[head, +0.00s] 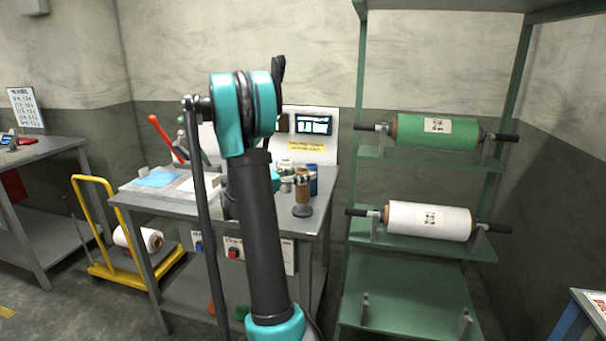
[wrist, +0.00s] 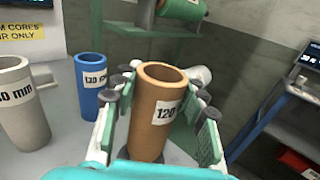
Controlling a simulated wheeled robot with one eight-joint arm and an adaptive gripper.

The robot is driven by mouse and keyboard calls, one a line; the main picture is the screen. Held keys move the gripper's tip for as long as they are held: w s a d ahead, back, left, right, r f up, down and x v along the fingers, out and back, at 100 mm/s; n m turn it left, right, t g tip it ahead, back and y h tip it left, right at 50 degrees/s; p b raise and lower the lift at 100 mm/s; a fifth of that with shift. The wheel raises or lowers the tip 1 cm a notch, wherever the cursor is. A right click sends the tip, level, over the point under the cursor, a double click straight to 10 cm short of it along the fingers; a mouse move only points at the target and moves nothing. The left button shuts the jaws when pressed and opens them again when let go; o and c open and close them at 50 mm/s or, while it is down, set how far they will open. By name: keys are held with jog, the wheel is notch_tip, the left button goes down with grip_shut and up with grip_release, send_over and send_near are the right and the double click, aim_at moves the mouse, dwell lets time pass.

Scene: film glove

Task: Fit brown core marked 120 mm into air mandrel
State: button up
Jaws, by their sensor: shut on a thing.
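The brown core (wrist: 152,120), an open-topped tube with a white label reading "120", stands upright between the fingers of my gripper (wrist: 164,92) in the wrist view. The green-padded fingers are shut on it from both sides. My arm hides much of the bench, and the core's lower end is hidden in the wrist view.
A blue core (wrist: 90,80) and a grey core (wrist: 22,110) stand left of the brown core on the bench (head: 150,203). A green rack (head: 410,290) with a green roll (head: 437,133) and a white roll (head: 428,220) stands to the right. A yellow cart (head: 88,220) is at left.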

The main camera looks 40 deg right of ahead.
aim_at(302, 184)
jog(key=shift+f, duration=1.9)
jog(key=o, duration=1.2)
jog(key=shift+o, duration=0.2)
jog(key=shift+a, duration=0.1)
jog(key=w+a, duration=0.2)
jog(key=a, duration=0.9)
jog(key=shift+a, duration=0.35)
